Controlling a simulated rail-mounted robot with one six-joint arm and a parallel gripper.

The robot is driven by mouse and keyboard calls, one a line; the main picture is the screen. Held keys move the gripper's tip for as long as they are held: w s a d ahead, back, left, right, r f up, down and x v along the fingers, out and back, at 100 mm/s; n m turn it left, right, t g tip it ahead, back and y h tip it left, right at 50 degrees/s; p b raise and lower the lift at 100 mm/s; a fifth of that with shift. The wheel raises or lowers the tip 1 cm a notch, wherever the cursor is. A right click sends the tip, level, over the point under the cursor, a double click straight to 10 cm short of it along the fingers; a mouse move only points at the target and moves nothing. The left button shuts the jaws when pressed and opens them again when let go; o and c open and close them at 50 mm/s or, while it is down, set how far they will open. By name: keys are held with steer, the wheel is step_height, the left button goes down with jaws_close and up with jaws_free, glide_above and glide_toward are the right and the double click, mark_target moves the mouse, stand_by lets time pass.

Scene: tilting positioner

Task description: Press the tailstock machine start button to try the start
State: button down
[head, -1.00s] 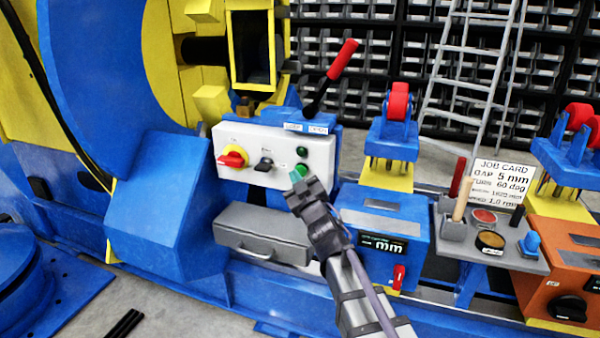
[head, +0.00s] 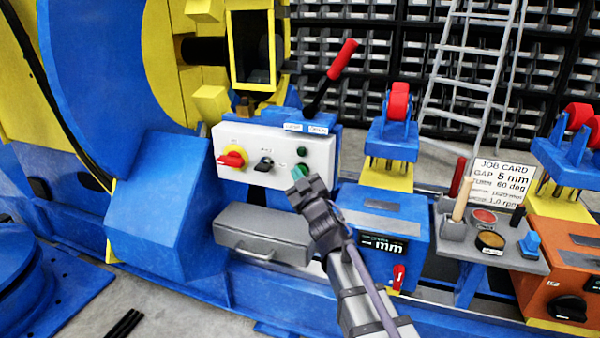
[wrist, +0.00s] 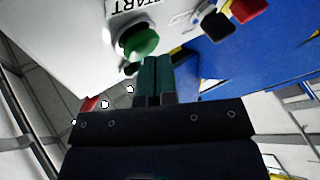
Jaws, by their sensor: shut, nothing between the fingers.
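The green start button (head: 302,151) is on the right end of the white control panel (head: 248,178). In the wrist view the round green button (wrist: 141,40) sits beside an upside-down START label (wrist: 130,5). My gripper (head: 299,173) is shut and empty, with its greenish fingertips just below the button in the head view. In the wrist view the fingertips (wrist: 157,62) are close beside the button, not lined up on its middle. I cannot tell whether they touch the panel.
A red-and-yellow switch (head: 232,157) and a black selector (head: 264,164) are left of the button. A red-handled lever (head: 342,60) rises above the panel. A grey drawer-like box (head: 262,236) is below. A blue unit with a display (head: 382,244) stands right of my arm.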

steer(key=shift+w, duration=0.25)
stand_by(0.4)
steer(key=shift+s+a, duration=0.2)
steer(key=shift+s, duration=0.65)
steer(key=shift+s, duration=0.1)
steer(key=shift+s+a, duration=0.3)
steer(key=shift+s, duration=0.45)
steer(key=shift+s+a, duration=0.25)
steer(key=shift+s, duration=0.55)
steer(key=shift+s+a, duration=0.3)
steer(key=shift+s, duration=0.45)
